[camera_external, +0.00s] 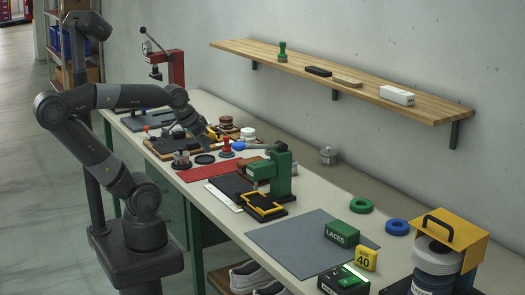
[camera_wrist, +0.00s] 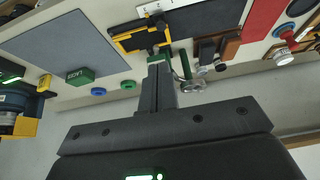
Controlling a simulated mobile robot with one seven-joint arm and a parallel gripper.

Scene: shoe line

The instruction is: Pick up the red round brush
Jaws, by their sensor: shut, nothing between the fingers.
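The red round brush (camera_external: 226,145) appears to be the upright red-handled piece with a dark, bluish round base, standing on the bench just beyond the red mat. In the wrist view a red piece beside a blue disc (camera_wrist: 290,37) at the right edge may be the same brush, but I cannot tell for sure. My gripper (camera_external: 208,135) hangs over the bench a little left of the brush in the outside view, apart from it as far as I can tell. In the wrist view my gripper's fingers (camera_wrist: 158,62) are together and empty.
A green press (camera_external: 281,170) stands right of the brush, with a red mat (camera_external: 208,170) in front. Small round pieces and brown boards crowd the area around my gripper. A wooden shelf (camera_external: 440,108) hangs on the wall.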

